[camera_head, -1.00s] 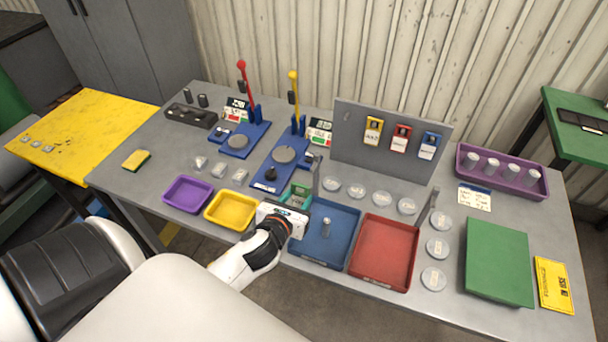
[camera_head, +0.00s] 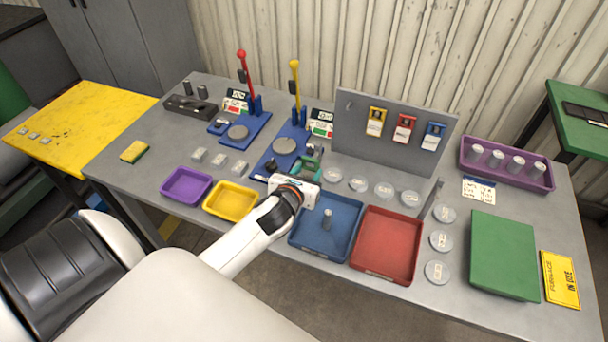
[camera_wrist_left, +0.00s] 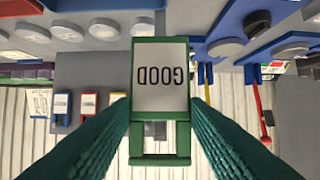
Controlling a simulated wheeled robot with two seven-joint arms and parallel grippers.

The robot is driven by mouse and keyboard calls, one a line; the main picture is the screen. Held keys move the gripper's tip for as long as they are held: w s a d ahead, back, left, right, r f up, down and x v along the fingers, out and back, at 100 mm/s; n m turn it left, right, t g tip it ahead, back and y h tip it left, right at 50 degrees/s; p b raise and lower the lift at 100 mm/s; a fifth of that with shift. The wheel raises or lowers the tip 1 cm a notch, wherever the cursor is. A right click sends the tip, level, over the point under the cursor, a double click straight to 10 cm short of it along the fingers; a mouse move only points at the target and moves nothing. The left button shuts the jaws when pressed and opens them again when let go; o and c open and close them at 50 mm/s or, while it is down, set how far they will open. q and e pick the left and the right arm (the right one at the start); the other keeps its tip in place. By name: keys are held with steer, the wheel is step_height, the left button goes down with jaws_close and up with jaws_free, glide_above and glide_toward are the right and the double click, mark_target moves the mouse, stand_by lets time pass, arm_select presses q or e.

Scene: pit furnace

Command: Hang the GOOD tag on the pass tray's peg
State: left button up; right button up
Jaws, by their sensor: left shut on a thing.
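My left gripper (camera_head: 306,174) is shut on the green GOOD tag (camera_head: 313,158), held above the table behind the blue tray (camera_head: 346,243). In the left wrist view the tag (camera_wrist_left: 160,78) sits between the two teal fingers, its white face with GOOD reading upside down. My right gripper is out of view.
A red tray (camera_head: 388,244) stands right of the blue one, with a grey post (camera_head: 432,199) at its back. A grey board (camera_head: 360,140) with yellow, red and blue tags stands behind. Clear round dishes (camera_head: 383,190) lie between. A yellow tray (camera_head: 230,199) and blue lever presses (camera_head: 283,150) are left.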

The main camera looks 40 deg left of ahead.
mark_target(309, 170)
arm_select(q)
steer(key=shift+r+b+x, duration=0.15)
steer(key=shift+b+x, duration=0.15)
steer(key=shift+x, duration=0.35)
steer(key=shift+r+b+x, duration=0.15)
steer(key=shift+b+x, duration=0.1)
steer(key=shift+x, duration=0.35)
steer(key=shift+w+a+f, duration=0.1)
steer(key=shift+w+f, duration=0.15)
steer(key=shift+w, duration=0.3)
steer(key=shift+w+f, duration=0.1)
steer(key=shift+f, duration=0.05)
steer(key=o, duration=1)
